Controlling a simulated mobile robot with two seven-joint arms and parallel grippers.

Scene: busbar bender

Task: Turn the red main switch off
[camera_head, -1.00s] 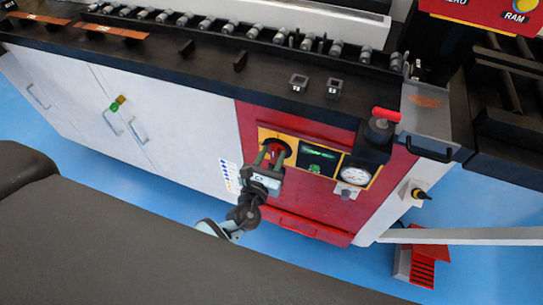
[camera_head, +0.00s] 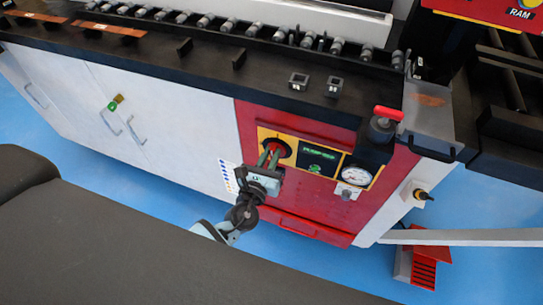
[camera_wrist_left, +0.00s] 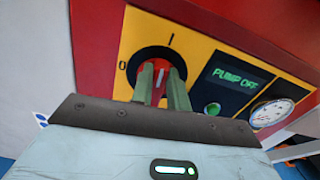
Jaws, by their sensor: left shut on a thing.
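The red main switch (camera_wrist_left: 158,73) is a red knob on a round black disc on a yellow panel. A 0 is printed left of the disc and an I above it. The white line on the knob points roughly up toward the I. In the wrist view my left gripper (camera_wrist_left: 166,88) has its green fingers on both sides of the knob, shut on it. In the head view the left gripper (camera_head: 270,157) reaches the panel from below and partly hides the switch (camera_head: 278,148). My right gripper is in neither view.
Right of the switch are a display (camera_wrist_left: 238,78) reading PUMP OFF, a green button (camera_wrist_left: 212,109) and a round gauge (camera_wrist_left: 272,112). A red foot pedal (camera_head: 424,268) is on the blue floor.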

